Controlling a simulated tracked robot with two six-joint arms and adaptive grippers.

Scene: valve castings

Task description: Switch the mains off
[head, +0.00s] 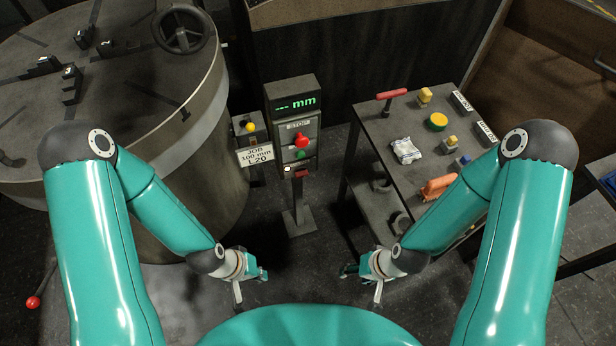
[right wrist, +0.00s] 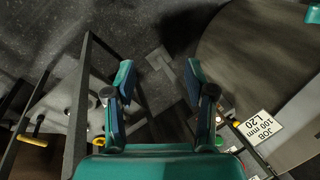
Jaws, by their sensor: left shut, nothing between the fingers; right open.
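A grey control post (head: 297,130) stands upright on the floor in the middle of the head view. Its display (head: 296,104) is lit green and reads "--- mm". Below a STOP label are a red mushroom button (head: 301,141) and a green button (head: 300,155). A small dark red part (head: 301,173) sits at the box's lower edge; whether it is the mains switch, and its position, I cannot tell. My left gripper (head: 259,274) is shut and empty, low and in front of the post. My right gripper (head: 350,270) is open and empty; its spread fingers show in the right wrist view (right wrist: 158,76).
A yellow-topped box (head: 250,127) with a "JOB 100 mm L20" sign (head: 256,154) stands beside the post. A large round machine (head: 120,110) fills the left. A bench (head: 408,118) with a red-handled tool, yellow parts and an orange item stands right. Floor between is clear.

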